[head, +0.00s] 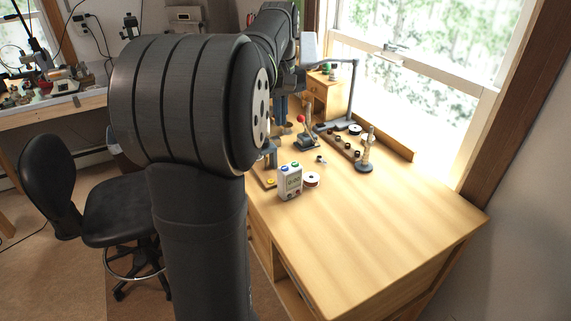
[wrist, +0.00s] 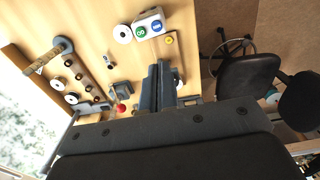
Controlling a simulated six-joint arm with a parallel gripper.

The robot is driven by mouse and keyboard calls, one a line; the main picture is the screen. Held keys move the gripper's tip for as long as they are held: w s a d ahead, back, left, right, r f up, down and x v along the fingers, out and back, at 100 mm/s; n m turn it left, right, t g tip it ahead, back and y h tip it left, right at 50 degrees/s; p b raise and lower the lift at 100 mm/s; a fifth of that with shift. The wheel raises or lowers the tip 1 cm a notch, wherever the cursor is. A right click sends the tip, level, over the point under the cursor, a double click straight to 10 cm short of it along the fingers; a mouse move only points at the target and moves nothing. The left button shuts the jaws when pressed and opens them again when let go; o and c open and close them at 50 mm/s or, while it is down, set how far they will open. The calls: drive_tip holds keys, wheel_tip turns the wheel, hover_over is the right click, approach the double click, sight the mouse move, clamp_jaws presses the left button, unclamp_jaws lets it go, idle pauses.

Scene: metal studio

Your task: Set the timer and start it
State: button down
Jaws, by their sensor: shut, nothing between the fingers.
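The timer (head: 290,182) is a small white box standing on the wooden table near its left edge. It has a greenish display on its front; the digits are too small to read surely. In the wrist view the timer (wrist: 150,24) is at the top, with a green button (wrist: 139,32) and a blue button (wrist: 157,25) on its upper face. My gripper (wrist: 159,68) is shut and empty, its fingers apart from the timer in the wrist view. In the head view my arm hides much of the gripper.
A white-faced spool (head: 311,180) stands right beside the timer. Behind are a red-knobbed lever (head: 301,120), a wooden rack (head: 342,146) of small parts and a post on a round base (head: 366,165). A small drawer cabinet (head: 328,92) stands farther back. The table's front right is clear.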

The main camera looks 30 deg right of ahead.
sight(284, 169)
drive_tip(key=shift+s+d+r, duration=0.1)
drive_tip(key=shift+s+r, duration=0.6)
drive_tip(key=shift+r, duration=0.3)
wheel_tip(284, 169, down, 14)
drive_tip(key=shift+f, duration=0.1)
drive_tip(key=shift+s+f, duration=0.15)
drive_tip(key=shift+f, duration=0.8)
wheel_tip(284, 169, up, 15)
drive_tip(key=shift+r, duration=0.2)
